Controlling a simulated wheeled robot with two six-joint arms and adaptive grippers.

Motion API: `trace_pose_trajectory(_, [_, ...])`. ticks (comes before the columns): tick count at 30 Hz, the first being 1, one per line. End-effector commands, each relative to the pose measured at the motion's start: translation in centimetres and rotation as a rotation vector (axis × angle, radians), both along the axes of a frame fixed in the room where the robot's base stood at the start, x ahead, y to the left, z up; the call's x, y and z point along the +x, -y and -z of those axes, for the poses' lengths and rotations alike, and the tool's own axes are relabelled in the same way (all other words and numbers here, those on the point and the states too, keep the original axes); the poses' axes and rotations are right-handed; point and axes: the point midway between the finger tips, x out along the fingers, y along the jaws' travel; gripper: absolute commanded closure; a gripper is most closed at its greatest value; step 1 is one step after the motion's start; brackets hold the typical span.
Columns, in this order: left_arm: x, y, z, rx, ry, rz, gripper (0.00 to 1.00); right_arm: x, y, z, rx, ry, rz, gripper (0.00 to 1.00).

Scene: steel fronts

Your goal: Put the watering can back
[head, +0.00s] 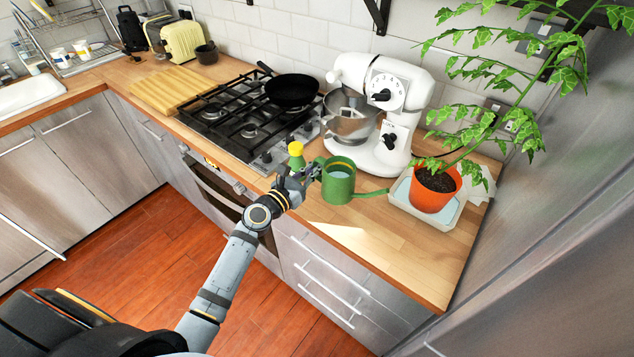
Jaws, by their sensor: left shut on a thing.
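The green watering can (338,186) is upright at the counter's front, left of the potted plant, with its open top showing a pale inside. Its spout points right towards the plant's tray. My left gripper (304,177) is at the can's left side, shut on its handle; the fingers partly hide the handle. The can's base is at or just above the wooden counter; I cannot tell if it touches. My right gripper is not in view.
A plant in an orange pot (434,190) stands in a pale tray (424,216) to the right. A white stand mixer (383,110) is behind the can. A yellow-green bottle (296,156) stands just behind my gripper, beside the gas hob (247,125). Bare counter (390,250) lies in front.

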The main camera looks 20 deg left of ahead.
Motion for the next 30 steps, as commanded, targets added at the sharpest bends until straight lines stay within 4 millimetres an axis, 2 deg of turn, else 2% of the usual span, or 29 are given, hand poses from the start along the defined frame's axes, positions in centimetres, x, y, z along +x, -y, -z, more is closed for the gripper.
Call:
trace_pose_trajectory(1, [0.8, -0.1, 1.3, -0.004, 0.004, 0.0, 1.0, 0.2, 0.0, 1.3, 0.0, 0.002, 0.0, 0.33])
trace_pose_trajectory(3, [1.5, -0.3, 2.0, -0.004, 0.004, 0.0, 1.0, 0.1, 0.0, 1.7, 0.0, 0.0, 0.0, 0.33])
trace_pose_trajectory(11, [2.3, -0.5, 2.7, -0.003, 0.004, 0.0, 1.0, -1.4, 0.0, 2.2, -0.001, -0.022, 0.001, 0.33])
trace_pose_trajectory(14, [3.1, -0.6, 4.4, -0.003, 0.002, 0.0, 1.0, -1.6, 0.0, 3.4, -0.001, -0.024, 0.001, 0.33])
trace_pose_trajectory(18, [3.0, -0.6, 6.4, -0.004, 0.003, 0.0, 1.0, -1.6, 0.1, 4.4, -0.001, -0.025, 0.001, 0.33])
trace_pose_trajectory(30, [2.9, -0.6, 6.8, -0.002, 0.003, 0.0, 1.0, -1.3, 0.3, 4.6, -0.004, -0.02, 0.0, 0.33])
